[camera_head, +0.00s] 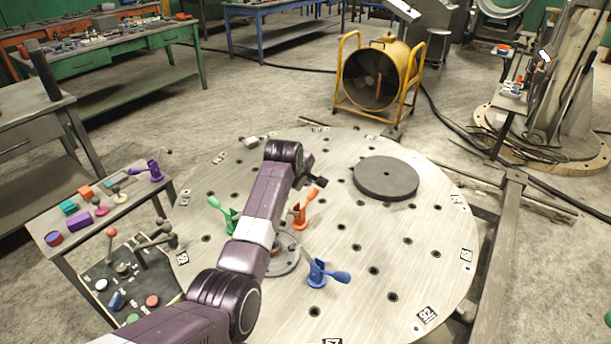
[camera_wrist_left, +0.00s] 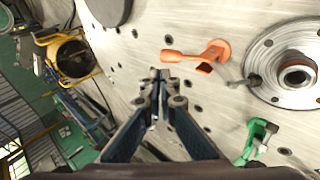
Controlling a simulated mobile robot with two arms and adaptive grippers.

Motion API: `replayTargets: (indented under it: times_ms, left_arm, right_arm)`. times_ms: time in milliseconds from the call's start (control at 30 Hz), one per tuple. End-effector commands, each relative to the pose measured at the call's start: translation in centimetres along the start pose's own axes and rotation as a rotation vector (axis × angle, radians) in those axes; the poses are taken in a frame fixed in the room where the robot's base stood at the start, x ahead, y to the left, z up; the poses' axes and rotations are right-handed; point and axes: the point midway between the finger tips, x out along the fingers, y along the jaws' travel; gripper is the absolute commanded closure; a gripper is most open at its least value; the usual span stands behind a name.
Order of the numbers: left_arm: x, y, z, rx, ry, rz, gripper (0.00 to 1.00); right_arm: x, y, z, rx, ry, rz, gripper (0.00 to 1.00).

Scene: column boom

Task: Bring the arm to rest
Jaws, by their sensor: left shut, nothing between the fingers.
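My left arm reaches in from the bottom left over the round metal table (camera_head: 420,250). Its gripper (camera_head: 318,184) is small and partly hidden behind the wrist in the head view. In the left wrist view the gripper (camera_wrist_left: 160,78) is shut and empty, with its fingertips together above the table. An orange clamp (camera_wrist_left: 205,56) is near the fingertips to the right and apart from them. It also shows in the head view (camera_head: 300,213). A green clamp (camera_head: 229,215) and a blue clamp (camera_head: 320,275) stand on the table. My right gripper is not in view.
A dark disc (camera_head: 386,178) lies on the round table. A side table (camera_head: 60,215) at left holds coloured blocks and a purple clamp (camera_head: 148,171). A yellow-framed fan (camera_head: 378,78) stands behind. The right part of the round table is mostly clear.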

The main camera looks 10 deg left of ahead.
Motion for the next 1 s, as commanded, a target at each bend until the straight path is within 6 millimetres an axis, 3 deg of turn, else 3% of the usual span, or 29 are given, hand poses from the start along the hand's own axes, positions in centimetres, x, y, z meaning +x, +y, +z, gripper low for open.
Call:
replayTargets:
  times_ms: [300, 567, 667, 833, 1000]
  left_arm:
    - [-3.1, 0.3, 0.0, 0.0, 0.0, 0.0, 1.0]
    - [-3.4, -0.7, 0.0, 0.014, 0.001, -0.009, 1.0]
    - [-3.0, -3.7, -0.1, 0.069, 0.006, -0.032, 1.0]
    - [-3.0, -13.0, 0.4, 0.27, 0.007, -0.102, 1.0]
    - [-5.1, -22.2, 1.9, 0.51, -0.02, -0.172, 1.0]
  right_arm:
    - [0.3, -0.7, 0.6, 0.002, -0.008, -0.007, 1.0]
    - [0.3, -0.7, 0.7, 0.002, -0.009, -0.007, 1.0]
    - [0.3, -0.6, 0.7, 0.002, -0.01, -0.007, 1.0]
    - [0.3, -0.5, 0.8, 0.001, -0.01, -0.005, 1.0]
    - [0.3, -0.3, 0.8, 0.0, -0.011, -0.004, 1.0]
